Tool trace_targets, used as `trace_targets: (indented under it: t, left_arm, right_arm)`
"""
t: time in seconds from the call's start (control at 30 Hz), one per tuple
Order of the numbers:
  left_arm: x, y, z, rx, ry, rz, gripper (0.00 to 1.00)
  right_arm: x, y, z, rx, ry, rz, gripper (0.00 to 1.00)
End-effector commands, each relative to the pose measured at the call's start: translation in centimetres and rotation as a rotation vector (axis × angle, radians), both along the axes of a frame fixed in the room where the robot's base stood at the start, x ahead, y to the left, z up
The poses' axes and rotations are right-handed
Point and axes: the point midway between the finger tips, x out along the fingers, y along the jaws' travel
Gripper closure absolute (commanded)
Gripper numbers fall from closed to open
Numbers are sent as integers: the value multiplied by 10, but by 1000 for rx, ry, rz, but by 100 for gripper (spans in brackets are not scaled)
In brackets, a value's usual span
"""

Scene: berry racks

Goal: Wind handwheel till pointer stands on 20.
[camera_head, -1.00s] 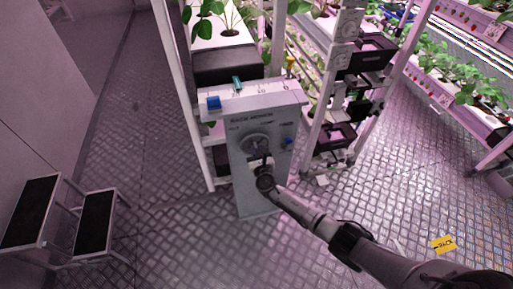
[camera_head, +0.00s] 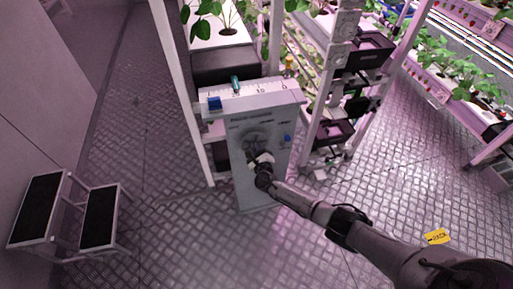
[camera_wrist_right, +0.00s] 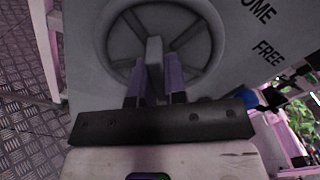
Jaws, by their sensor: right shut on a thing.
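A grey panel (camera_head: 242,180) stands upright in front of the rack and carries the round handwheel (camera_head: 246,135). The handwheel (camera_wrist_right: 198,50) fills the top of the right wrist view. My right gripper (camera_head: 256,160) is at the wheel's lower part. In the wrist view my right gripper (camera_wrist_right: 154,80) is shut on the wheel's grey handle (camera_wrist_right: 154,52), one finger on each side. The teal pointer (camera_head: 235,83) stands on the white scale (camera_head: 270,90) on top, left of the 10 mark. The figure beside the pointer is too small to read surely. My left gripper is out of view.
A blue block (camera_head: 214,103) sits at the scale's left end, and a blue knob (camera_head: 287,138) is on the panel's right. Rack posts (camera_head: 178,80) stand close behind. A step stool (camera_head: 98,218) is at the left. A yellow tag (camera_head: 437,236) lies on the open floor.

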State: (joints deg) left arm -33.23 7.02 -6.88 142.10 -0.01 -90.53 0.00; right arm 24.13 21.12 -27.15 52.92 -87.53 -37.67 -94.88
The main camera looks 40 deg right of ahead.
Motion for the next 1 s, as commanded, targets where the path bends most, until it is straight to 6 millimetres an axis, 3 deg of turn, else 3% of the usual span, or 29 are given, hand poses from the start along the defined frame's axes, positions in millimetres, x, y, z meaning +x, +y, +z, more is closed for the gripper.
trace_targets:
  t: [0.43,0.47,0.7,1.0]
  left_arm:
    - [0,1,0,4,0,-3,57]
    - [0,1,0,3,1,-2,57]
    - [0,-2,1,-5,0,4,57]
    - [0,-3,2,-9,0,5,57]
  right_arm:
    - [0,0,0,-8,3,-1,100]
    - [0,0,0,-8,3,-1,85]
    - [0,0,0,-6,3,0,62]
    - [-2,1,1,-6,3,0,62]
